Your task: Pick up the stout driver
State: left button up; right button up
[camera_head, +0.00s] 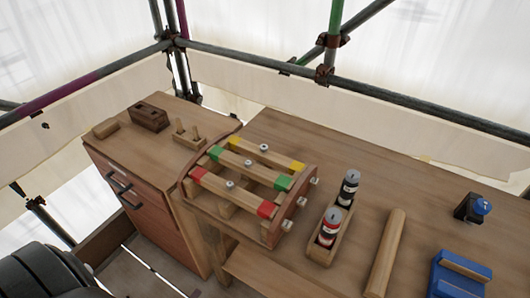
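I cannot pick out the stout driver for certain. A small wooden stand (188,141) on top of the drawer cabinet holds short upright wooden pieces (179,126) that could be tool handles, but they are too small to tell. Neither of my grippers is in view. A dark rounded part at the lower left is probably mine.
The cabinet (150,220) also bears a dark wooden box (149,117) and a wooden block (105,128). The bench (370,170) holds a rack with coloured bars (240,178), two bottles (348,187) in a tray, a wooden rod (387,250) and blue items (455,280). Its back is clear.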

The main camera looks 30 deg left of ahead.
aim_at(348, 190)
jog(key=k+l, duration=0.1)
jog(key=l, duration=0.4)
jog(key=k+l, duration=0.1)
jog(key=l, duration=0.95)
jog(key=k+l, duration=0.15)
jog(key=l, duration=0.4)
